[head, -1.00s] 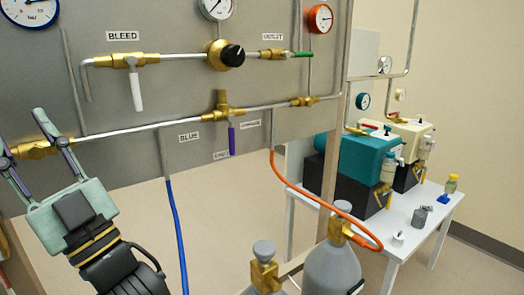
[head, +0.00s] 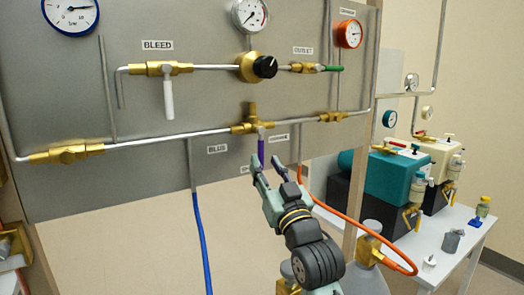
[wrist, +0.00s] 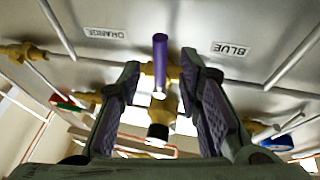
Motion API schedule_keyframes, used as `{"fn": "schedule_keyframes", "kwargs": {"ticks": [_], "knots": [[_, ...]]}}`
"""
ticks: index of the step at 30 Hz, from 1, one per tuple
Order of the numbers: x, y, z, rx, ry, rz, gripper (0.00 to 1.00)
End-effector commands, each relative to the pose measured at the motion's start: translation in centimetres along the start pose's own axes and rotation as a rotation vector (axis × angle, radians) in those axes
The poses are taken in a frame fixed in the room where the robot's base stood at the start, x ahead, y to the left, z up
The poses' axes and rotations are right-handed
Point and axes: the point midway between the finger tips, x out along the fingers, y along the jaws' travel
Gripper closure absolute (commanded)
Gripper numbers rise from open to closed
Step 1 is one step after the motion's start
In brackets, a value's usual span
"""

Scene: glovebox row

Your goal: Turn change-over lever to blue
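The change-over lever (head: 261,152) is a purple handle hanging straight down from a brass valve (head: 252,121) on the grey panel. It points between the BLUE label (head: 217,149) on the left and the ORANGE label (head: 278,138) on the right. My gripper (head: 269,166) is open just below and in front of the lever. In the wrist view the lever (wrist: 160,62) appears between the two spread fingers of my gripper (wrist: 161,68), with a gap on each side. There the BLUE label (wrist: 231,49) is on the right. A third label below the lever is mostly hidden by my gripper.
A bleed valve (head: 167,97) with a white handle and a brass regulator with a black knob (head: 265,67) sit above. A blue hose (head: 203,240) and an orange hose (head: 343,215) hang beside my arm. A white table (head: 445,235) with pumps stands at right.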

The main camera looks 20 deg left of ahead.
Motion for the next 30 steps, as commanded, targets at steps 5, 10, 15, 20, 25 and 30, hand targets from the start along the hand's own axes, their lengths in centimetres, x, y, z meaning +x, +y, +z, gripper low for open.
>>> {"fn": "schedule_keyframes", "kwargs": {"ticks": [5,10,15,20,25,30], "knots": [[3.0,0.0,-0.2,0.001,-0.001,-0.001,0.68],[4.2,0.0,-0.1,-0.001,0.001,0.001,0.68],[4.5,0.0,0.0,-0.001,0.001,0.001,0.68],[4.4,0.0,0.0,-0.001,0.001,0.001,0.69],[4.4,0.0,0.0,-0.001,0.001,0.001,0.80],[4.4,0.0,0.0,-0.001,0.001,0.001,0.92]]}}
